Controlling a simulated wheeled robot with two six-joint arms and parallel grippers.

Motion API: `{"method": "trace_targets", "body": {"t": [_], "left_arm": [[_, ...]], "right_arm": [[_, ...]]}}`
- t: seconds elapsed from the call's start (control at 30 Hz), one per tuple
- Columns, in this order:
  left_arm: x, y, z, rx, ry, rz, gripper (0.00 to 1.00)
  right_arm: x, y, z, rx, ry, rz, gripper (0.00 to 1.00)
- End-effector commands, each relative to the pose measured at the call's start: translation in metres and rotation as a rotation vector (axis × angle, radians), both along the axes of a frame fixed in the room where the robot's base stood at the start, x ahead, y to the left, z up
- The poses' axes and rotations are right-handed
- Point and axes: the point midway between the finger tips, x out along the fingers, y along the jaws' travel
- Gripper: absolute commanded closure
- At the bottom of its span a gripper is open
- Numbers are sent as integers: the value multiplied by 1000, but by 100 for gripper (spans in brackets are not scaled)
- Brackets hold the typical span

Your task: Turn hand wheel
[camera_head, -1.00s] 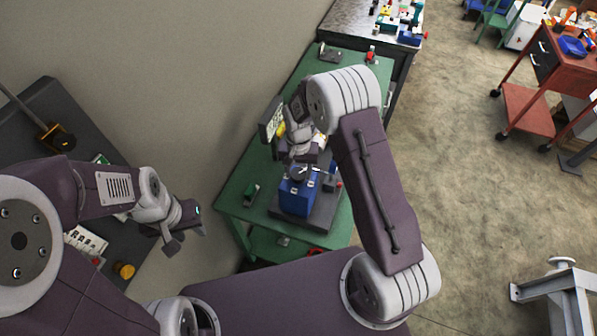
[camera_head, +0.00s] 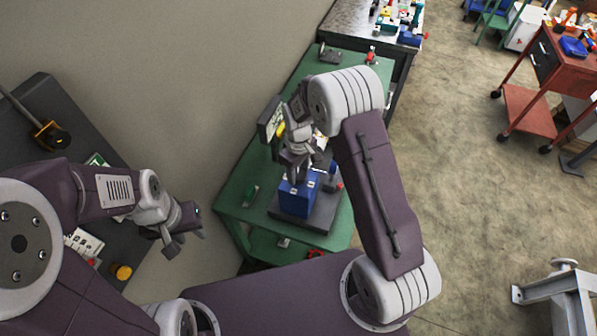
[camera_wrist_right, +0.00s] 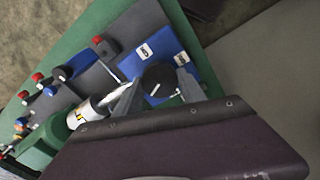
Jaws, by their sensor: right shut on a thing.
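The hand wheel (camera_wrist_right: 158,80) is a round black knob with a white mark in the right wrist view. It sits by a blue block (camera_wrist_right: 165,50), which also shows in the head view (camera_head: 297,199) on a dark base plate. My right gripper (camera_wrist_right: 157,92) has a finger on each side of the knob and is shut on it. In the head view my right gripper (camera_head: 297,178) is over the top of the blue block, hiding the knob. My left gripper (camera_head: 185,240) hangs at the left, empty, its fingers apart.
The block's base stands on a green table (camera_head: 235,198). Small red and black fittings (camera_head: 333,184) sit beside the block, and a screen (camera_head: 270,119) stands behind it. A dark table (camera_head: 48,100) is at the left and a red cart (camera_head: 527,105) at the right.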

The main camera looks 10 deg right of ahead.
Motion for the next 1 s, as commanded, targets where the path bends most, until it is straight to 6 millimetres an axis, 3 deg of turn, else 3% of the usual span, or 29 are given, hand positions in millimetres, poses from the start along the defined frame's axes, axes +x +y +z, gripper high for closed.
{"method": "trace_targets", "body": {"t": [1.0], "left_arm": [[0,0,-6,0,0,0,64]], "right_arm": [[2,2,2,-1,-10,927,93]]}}
